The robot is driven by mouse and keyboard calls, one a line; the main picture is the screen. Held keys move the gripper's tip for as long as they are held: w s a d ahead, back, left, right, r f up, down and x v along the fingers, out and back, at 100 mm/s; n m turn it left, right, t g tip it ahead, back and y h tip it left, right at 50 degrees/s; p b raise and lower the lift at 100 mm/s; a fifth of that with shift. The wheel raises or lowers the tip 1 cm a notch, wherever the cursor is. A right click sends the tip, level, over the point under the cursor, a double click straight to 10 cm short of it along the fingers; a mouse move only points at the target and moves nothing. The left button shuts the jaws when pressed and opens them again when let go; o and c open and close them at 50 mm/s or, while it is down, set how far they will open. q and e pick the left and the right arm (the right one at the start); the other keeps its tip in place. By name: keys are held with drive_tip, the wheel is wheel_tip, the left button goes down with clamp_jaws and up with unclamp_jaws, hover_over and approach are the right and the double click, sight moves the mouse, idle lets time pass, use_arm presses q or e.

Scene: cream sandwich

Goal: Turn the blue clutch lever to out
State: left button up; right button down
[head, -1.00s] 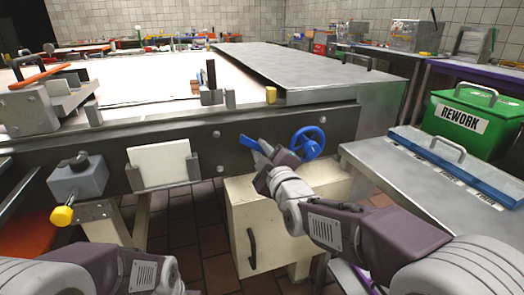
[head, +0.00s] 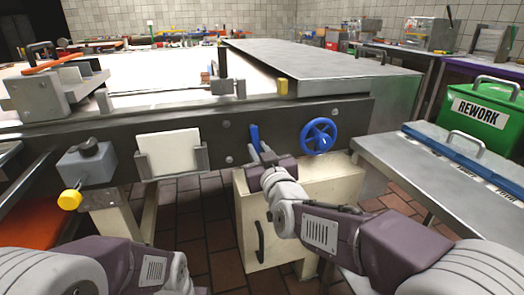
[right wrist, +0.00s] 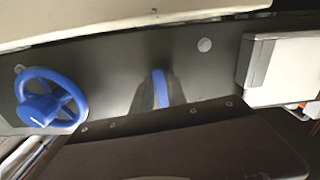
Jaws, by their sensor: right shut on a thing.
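The blue clutch lever (head: 255,138) is on the dark front rail of the long machine, left of the blue handwheel (head: 319,136). It stands nearly upright in the head view. My right gripper (head: 262,155) is shut on its lower part. In the right wrist view, the blue lever (right wrist: 161,86) shows between the two dark fingers of the right gripper (right wrist: 160,97), with the handwheel (right wrist: 52,101) to the left. The fingers hide part of the lever and its pivot. No out marking can be read. My left arm shows at the lower left, but its gripper is not in view.
A blank white plate (head: 168,153) sits in a holder on the rail, left of the lever. A cream cabinet (head: 330,190) stands below. A grey side table (head: 420,180) and a green REWORK bin (head: 485,115) are at right.

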drive_tip(key=shift+s+a+f+m, duration=0.1)
drive_tip(key=shift+a+m, duration=0.2)
drive_tip(key=shift+m, duration=0.4)
drive_tip(key=c, duration=1.3)
unclamp_jaws()
